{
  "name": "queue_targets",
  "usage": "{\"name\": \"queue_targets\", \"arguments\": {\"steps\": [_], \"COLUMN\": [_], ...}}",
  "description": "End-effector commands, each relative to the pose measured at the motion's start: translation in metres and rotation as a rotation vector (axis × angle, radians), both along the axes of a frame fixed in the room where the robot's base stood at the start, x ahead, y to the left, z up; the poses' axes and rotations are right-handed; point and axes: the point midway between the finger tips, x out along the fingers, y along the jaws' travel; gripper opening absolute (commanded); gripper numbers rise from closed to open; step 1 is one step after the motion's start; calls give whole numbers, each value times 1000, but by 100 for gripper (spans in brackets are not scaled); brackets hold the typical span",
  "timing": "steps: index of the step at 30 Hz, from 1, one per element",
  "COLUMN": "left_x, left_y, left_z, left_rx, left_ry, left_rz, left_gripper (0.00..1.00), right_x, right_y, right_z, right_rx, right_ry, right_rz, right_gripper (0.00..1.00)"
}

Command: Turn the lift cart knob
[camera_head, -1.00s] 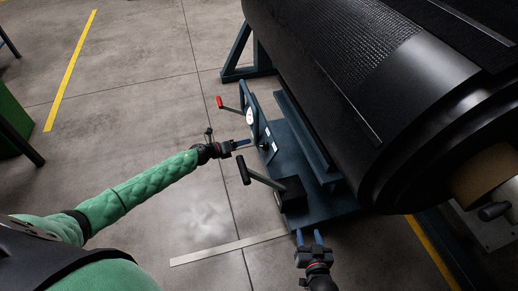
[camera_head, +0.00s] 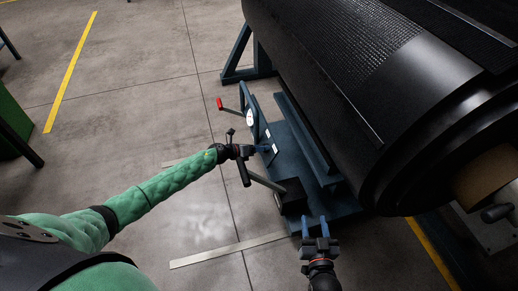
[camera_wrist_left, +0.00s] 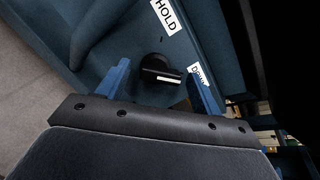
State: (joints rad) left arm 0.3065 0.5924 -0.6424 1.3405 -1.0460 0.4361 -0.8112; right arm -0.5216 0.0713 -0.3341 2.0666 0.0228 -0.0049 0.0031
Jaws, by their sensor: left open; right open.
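The lift cart (camera_head: 292,160) is a blue frame beside the big black roll. Its black knob (camera_wrist_left: 160,73) with a white pointer mark shows in the left wrist view, on a blue panel by a "HOLD" label (camera_wrist_left: 168,15) and a partly hidden second label (camera_wrist_left: 197,73). My left gripper (camera_head: 262,148) is open at the panel; in the left wrist view its blue fingertips (camera_wrist_left: 160,82) stand on either side of the knob, which seems not to be gripped. In the head view the gripper hides the knob. My right gripper (camera_head: 314,224) is open and empty near the cart's front edge.
The black roll (camera_head: 350,80) fills the right.

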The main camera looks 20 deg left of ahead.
Motion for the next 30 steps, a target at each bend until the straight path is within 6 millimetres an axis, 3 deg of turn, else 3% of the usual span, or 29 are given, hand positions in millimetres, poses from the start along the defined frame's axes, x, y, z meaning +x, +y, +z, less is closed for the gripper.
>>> {"name": "queue_targets", "arguments": {"steps": [8,15,26,30], "left_x": [1,1,1,1], "left_y": [-1,-1,-2,-2], "left_z": [-1,0,1,1], "left_rx": [0,0,-6,-13], "left_ry": [0,0,7,19], "left_rz": [0,0,4,10], "left_gripper": [66,23,24,24], "right_x": [0,0,0,-16], "right_y": [1,0,0,-2], "right_z": [2,2,-6,-54], "right_rx": [2,2,-6,-39], "right_ry": [-6,-6,28,161], "right_rz": [0,0,2,11], "right_gripper": [45,45,45,45]}}
